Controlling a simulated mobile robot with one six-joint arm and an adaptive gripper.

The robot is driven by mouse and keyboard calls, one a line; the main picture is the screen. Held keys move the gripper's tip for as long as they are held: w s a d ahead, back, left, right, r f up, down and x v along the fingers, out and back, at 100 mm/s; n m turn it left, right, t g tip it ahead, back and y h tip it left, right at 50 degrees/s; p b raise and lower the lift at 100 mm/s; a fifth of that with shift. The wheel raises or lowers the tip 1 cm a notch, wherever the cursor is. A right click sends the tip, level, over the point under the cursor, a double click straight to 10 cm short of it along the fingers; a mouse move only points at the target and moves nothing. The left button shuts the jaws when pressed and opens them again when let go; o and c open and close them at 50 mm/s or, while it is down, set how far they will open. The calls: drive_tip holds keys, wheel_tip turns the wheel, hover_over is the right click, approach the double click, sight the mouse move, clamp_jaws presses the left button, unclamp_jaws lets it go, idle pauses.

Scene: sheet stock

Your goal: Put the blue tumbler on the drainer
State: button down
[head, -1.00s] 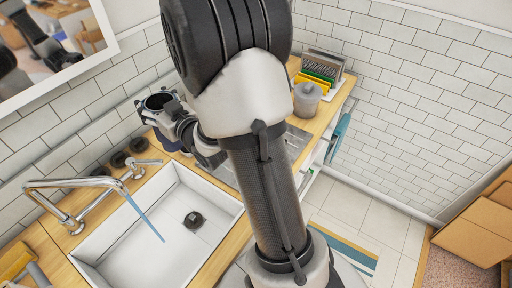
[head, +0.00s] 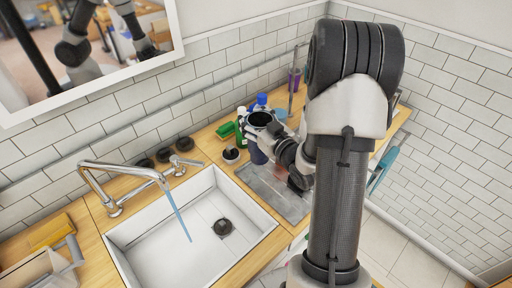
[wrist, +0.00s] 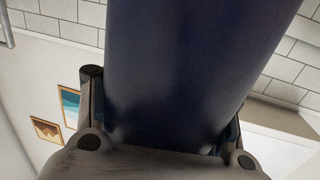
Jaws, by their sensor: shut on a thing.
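The dark blue tumbler (head: 258,154) is upright in my gripper (head: 262,134), its open rim facing up. In the wrist view the tumbler (wrist: 190,65) fills the middle, and the fingers of my gripper (wrist: 162,118) press on it from both sides. The drainer (head: 265,188) is the grey metal panel in the counter to the right of the sink. The tumbler appears over its back edge; I cannot tell how high its base is. My arm hides the drainer's right part.
The white sink (head: 160,250) with its tap (head: 125,172) lies to the left. Behind the tumbler stand a green-and-white bottle (head: 241,122), a blue-capped bottle (head: 261,102) and a green sponge (head: 225,130). A small dark-topped pot (head: 231,155) stands close left of the tumbler.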

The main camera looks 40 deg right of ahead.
wheel_tip(320, 180, down, 10)
drive_tip(key=b, duration=0.2)
drive_tip(key=shift+f, duration=0.1)
drive_tip(key=shift+f+b, duration=0.1)
drive_tip(key=shift+b, duration=0.3)
drive_tip(key=shift+c, duration=2.4)
unclamp_jaws()
drive_tip(key=s+p, duration=0.1)
drive_tip(key=s, duration=1.1)
drive_tip(key=shift+a+r, duration=0.15)
drive_tip(key=shift+r, duration=0.1)
